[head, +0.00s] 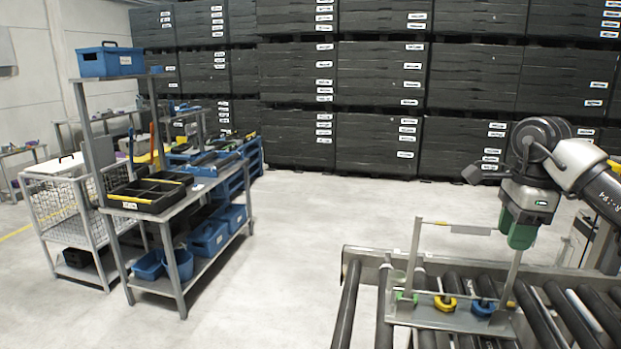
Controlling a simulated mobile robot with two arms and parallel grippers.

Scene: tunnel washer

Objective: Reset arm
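My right arm comes in from the right edge, and its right gripper (518,232) points down with green parts at its end. It is over the right end of a metal carrier (447,318) with upright posts and a top bar. The gripper overlaps the right post in the picture; whether it touches it, and whether the fingers are open or shut, I cannot tell. My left gripper is not in view.
A workbench (185,205) on the left bears black trays (150,196) and blue bins (208,238). A blue crate (110,61) is on its top shelf. A wire cart (62,215) stands beside it. Black stacked containers (380,75) line the back. The floor between is clear.

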